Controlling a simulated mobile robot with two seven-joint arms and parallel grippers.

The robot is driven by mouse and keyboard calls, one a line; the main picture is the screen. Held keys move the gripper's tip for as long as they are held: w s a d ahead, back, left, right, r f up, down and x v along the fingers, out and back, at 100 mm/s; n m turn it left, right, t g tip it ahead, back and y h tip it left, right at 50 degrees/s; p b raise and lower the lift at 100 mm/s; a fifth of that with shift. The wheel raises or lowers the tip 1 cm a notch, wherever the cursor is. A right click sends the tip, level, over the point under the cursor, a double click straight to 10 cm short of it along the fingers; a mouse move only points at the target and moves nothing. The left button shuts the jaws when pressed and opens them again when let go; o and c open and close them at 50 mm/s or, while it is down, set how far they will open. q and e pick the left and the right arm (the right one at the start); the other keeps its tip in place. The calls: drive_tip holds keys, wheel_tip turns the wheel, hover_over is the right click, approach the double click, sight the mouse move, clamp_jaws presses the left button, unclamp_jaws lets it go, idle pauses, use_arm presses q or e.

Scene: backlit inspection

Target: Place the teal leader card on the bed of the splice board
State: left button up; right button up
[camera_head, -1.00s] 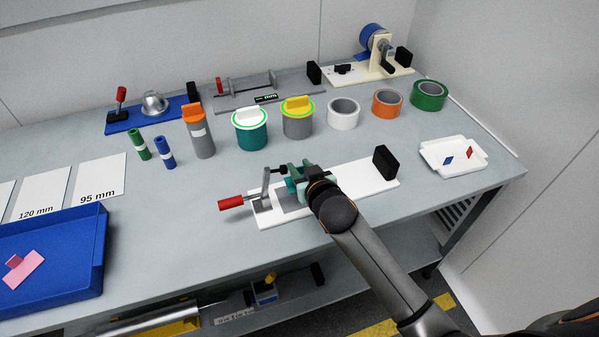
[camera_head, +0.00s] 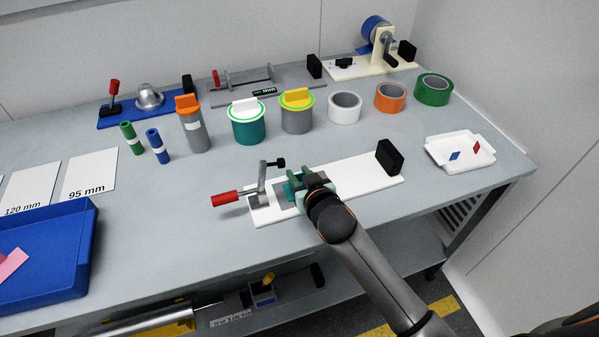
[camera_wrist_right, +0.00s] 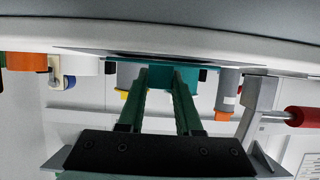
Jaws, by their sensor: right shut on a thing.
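The white splice board (camera_head: 350,180) lies on the table, with a grey bed (camera_head: 284,206) near its left end. A crank arm with a red handle (camera_head: 225,199) stands at that end. My right gripper (camera_head: 297,185) is low over the bed, shut on the teal leader card (camera_head: 288,191). Only a small part of the card shows beside the fingers; whether it touches the bed cannot be told. In the right wrist view the fingers (camera_wrist_right: 162,76) reach the teal card, with teal of a canister possibly behind it. My left gripper is not in view.
A black block (camera_head: 390,157) stands at the board's right end. Behind are a teal canister (camera_head: 248,128), a grey canister (camera_head: 297,118) and tape rolls. A white tray (camera_head: 460,164) with two small chips is at right, a blue tray (camera_head: 70,250) at left.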

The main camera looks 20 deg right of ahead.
sight(302, 174)
drive_tip(key=o, duration=1)
drive_tip(key=shift+r, duration=0.15)
drive_tip(key=s+r+p, duration=0.2)
drive_tip(key=shift+r+p, duration=0.1)
drive_tip(key=shift+p, duration=0.25)
drive_tip(key=p+v, duration=0.5)
drive_tip(key=v, duration=0.3)
drive_tip(key=shift+s+d, duration=0.1)
drive_tip(key=shift+s, duration=0.2)
drive_tip(key=shift+s+r, duration=0.15)
drive_tip(key=shift+s, duration=0.4)
